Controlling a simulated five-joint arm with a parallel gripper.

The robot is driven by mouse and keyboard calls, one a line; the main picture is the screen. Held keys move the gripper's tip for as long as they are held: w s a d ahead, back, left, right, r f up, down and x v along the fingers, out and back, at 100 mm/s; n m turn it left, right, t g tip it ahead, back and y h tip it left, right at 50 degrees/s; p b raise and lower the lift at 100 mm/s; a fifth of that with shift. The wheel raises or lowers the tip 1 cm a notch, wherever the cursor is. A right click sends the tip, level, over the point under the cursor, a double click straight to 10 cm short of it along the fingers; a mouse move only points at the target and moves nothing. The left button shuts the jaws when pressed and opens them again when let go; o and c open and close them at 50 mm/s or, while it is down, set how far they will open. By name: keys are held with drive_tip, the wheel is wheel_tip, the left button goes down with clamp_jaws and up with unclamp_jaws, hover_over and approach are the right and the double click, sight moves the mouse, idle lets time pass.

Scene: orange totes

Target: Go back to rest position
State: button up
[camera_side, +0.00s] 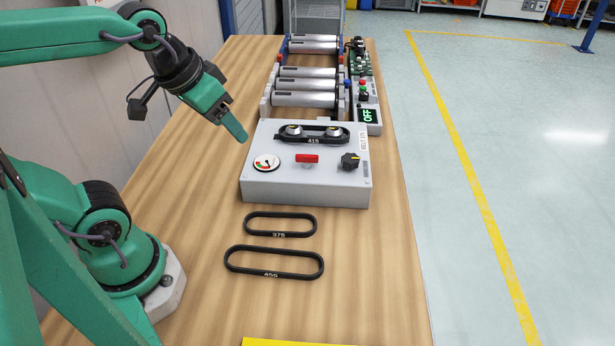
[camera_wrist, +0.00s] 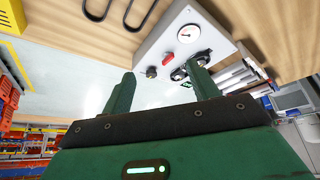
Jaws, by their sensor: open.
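My gripper (camera_side: 238,128) is green and hangs in the air at the upper left of the grey control box, apart from it. In the wrist view my gripper (camera_wrist: 160,88) shows two separated fingers with nothing between them. The grey control box (camera_side: 345,194) stands on the table and carries a gauge, a red switch and a black knob. A black belt marked 415 (camera_side: 313,139) lies around two round pulleys on top of the box. The box also shows in the wrist view (camera_wrist: 165,40).
Two loose black belts, marked 375 (camera_side: 280,234) and 455 (camera_side: 273,275), lie flat on the wooden table (camera_side: 375,260). A roller conveyor (camera_side: 305,98) stands behind the box, with a display reading OFF (camera_side: 368,115). The front right of the table is clear.

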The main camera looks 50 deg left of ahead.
drive_tip(key=shift+s+a+f+m, duration=0.1)
drive_tip(key=shift+s+f+m, duration=0.25)
drive_tip(key=shift+s, duration=0.4)
